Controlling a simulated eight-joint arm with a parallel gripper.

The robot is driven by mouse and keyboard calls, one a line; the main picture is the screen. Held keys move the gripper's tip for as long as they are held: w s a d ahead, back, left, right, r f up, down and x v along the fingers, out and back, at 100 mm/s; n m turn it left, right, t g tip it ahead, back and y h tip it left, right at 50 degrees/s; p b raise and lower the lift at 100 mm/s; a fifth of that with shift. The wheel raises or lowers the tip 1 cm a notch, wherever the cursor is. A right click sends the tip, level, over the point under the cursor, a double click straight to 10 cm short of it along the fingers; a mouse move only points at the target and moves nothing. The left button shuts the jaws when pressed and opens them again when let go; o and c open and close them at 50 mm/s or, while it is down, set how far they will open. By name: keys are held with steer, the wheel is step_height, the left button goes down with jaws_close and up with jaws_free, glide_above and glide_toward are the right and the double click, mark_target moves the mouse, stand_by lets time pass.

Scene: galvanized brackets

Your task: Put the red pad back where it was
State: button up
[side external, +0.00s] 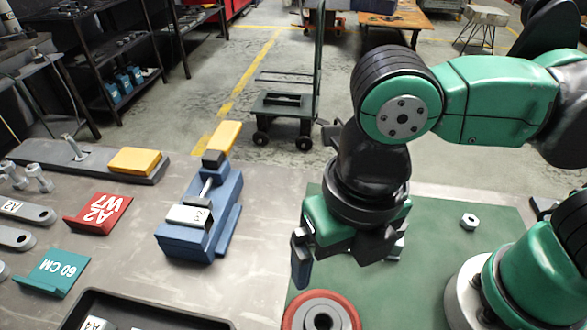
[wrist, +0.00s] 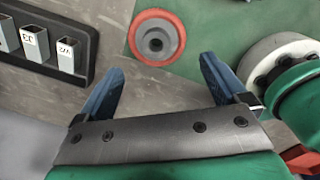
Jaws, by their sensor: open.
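A round red-rimmed pad (side external: 293,315) with a grey hub lies flat near the left edge of the green mat, partly cut off by the bottom of the side view. In the wrist view the whole red pad (wrist: 136,40) shows, beyond my fingertips and at the mat's corner. My gripper (side external: 335,266) is above the mat, apart from the pad and behind it in the side view. In the wrist view my gripper (wrist: 161,66) has its blue fingers spread wide with nothing between them. One finger is mostly hidden in the side view.
The green mat (side external: 450,270) also holds a hex nut (side external: 469,221). Left of it stand a blue clamp fixture (side external: 190,242), a red bracket (side external: 98,213) and a teal bracket (side external: 55,272). A black tray (wrist: 88,38) holds several metal tubes. Bare bench lies between fixture and mat.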

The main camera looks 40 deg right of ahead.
steer(key=w+d+m+t, duration=0.3)
steer(key=d+m, duration=0.6)
steer(key=m, duration=0.7)
steer(key=w+d+m+t, duration=0.3)
steer(key=w+d+m, duration=0.5)
steer(key=m, duration=0.9)
steer(key=shift+d+r+t, duration=0.4)
steer(key=shift+d+r, duration=0.05)
steer(key=shift+d, duration=0.2)
